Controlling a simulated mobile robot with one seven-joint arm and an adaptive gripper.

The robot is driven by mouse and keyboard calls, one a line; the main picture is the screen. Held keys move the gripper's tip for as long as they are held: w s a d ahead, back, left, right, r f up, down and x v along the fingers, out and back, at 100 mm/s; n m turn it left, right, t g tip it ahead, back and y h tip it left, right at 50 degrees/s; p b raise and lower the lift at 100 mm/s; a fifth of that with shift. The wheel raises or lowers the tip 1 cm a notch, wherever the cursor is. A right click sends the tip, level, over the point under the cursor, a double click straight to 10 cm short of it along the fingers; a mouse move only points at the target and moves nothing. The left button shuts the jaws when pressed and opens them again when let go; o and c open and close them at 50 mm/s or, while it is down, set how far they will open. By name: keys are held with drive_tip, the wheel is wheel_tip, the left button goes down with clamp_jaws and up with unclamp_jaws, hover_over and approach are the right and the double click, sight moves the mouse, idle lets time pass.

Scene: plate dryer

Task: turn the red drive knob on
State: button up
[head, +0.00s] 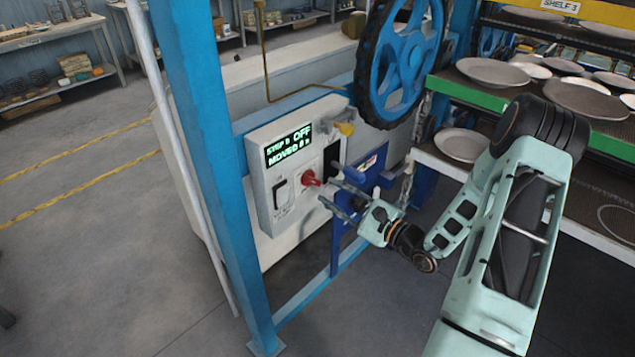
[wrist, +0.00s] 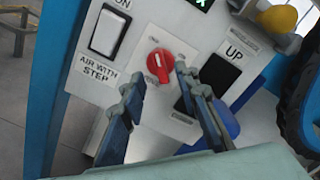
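The red drive knob (head: 311,178) is on the front of a light grey control box (head: 262,205). In the wrist view the knob (wrist: 159,64) has a pale mark on its face and sits on a white plate. The box's display (head: 288,147) shows green text that includes "OFF". My gripper (head: 328,184) is open, just right of the knob in the head view. In the wrist view its fingertips (wrist: 158,83) are spread to either side of the knob, with nothing held. I cannot tell whether either finger touches the knob.
A white rocker switch (wrist: 108,33) is left of the knob, with an "AIR WITH STEP" label below. A black "UP" button (wrist: 215,77) is to the right, partly behind a finger. A yellow knob (head: 345,129), blue handwheel (head: 400,60) and blue post (head: 205,140) are nearby.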

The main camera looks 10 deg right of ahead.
sight(315, 183)
drive_tip(key=x, duration=0.5)
drive_tip(key=shift+w+a+p, duration=0.25)
drive_tip(key=shift+p, duration=0.05)
clamp_jaws()
